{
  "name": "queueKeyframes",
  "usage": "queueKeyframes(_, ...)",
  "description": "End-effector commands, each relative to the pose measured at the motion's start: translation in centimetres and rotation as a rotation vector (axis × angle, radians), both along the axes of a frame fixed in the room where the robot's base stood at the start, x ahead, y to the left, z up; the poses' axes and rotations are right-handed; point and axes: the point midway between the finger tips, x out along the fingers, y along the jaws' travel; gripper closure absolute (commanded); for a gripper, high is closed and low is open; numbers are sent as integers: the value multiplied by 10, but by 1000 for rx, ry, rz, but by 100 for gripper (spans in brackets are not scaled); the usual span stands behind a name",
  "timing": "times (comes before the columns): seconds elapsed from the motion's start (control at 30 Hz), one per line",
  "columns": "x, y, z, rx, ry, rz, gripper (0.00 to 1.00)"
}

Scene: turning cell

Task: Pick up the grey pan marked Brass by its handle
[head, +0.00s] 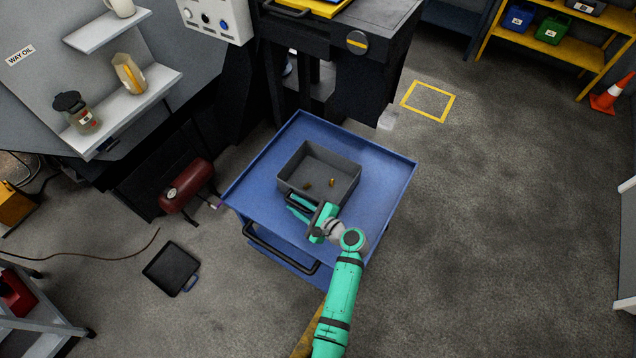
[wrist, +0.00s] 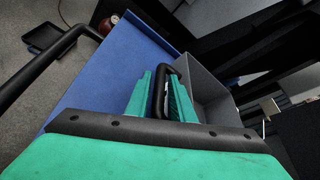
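A grey open pan (head: 338,164) sits on the blue cart top (head: 385,182), with a few small brass-coloured pieces in it. No Brass marking is readable from here. Its grey wall (wrist: 208,92) also shows in the wrist view. The pan's black handle (wrist: 158,92) is on its near side. My gripper (head: 311,208) is at this handle, and in the wrist view its green fingers (wrist: 161,98) stand on either side of the bar. The bar nearly fills the gap; whether the fingers press on it, I cannot tell. My gripper partly hides the handle in the head view.
The cart's black push bar (head: 280,250) runs along its near left edge. A black tray (head: 171,267) lies on the floor at left, near a red tank (head: 186,186). Dark machinery (head: 370,90) stands behind the cart. The floor at right is open.

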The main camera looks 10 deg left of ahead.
Motion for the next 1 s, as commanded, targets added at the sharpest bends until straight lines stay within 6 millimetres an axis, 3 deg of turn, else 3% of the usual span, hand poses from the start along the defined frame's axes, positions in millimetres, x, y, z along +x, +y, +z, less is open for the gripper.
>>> queueKeyframes(0.07, 0, 0, 0, 0, 0, 0, 81)
queueKeyframes(0.13, 0, 0, 0, 0, 0, 0, 98)
queueKeyframes(0.17, 0, 0, 0, 0, 0, 0, 100)
queueKeyframes(0.63, 0, 0, 7, -1, -4, 1, 100)
queueKeyframes(0.87, 0, 0, 30, 0, -5, 1, 100)
queueKeyframes(1.0, -12, -5, 47, 0, -4, -1, 100)
